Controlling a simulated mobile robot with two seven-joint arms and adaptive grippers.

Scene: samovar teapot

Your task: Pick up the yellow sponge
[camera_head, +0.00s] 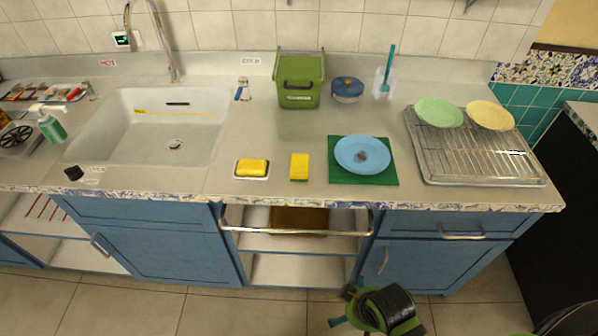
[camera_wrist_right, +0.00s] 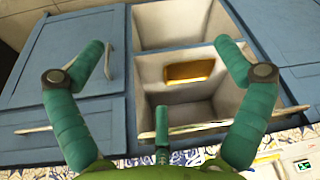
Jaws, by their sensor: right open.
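A yellow sponge (camera_head: 300,166) stands or lies on the grey counter, left of the green mat. A second yellow block (camera_head: 251,167) lies on a small white dish to its left; I cannot tell whether it is soap or a sponge. My right gripper (camera_head: 345,306) is low in front of the cabinets, below the counter edge and well apart from both. In the right wrist view its teal fingers (camera_wrist_right: 162,58) are spread wide with nothing between them. No sponge can be made out in that view. My left gripper is not in view.
A light blue plate (camera_head: 362,153) rests on the green mat (camera_head: 385,178). A wire drying rack (camera_head: 480,160) holds two plates at the right. The sink (camera_head: 150,150) is at the left. A green bin (camera_head: 300,82) stands behind. An open shelf (camera_head: 290,243) with a rail is below.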

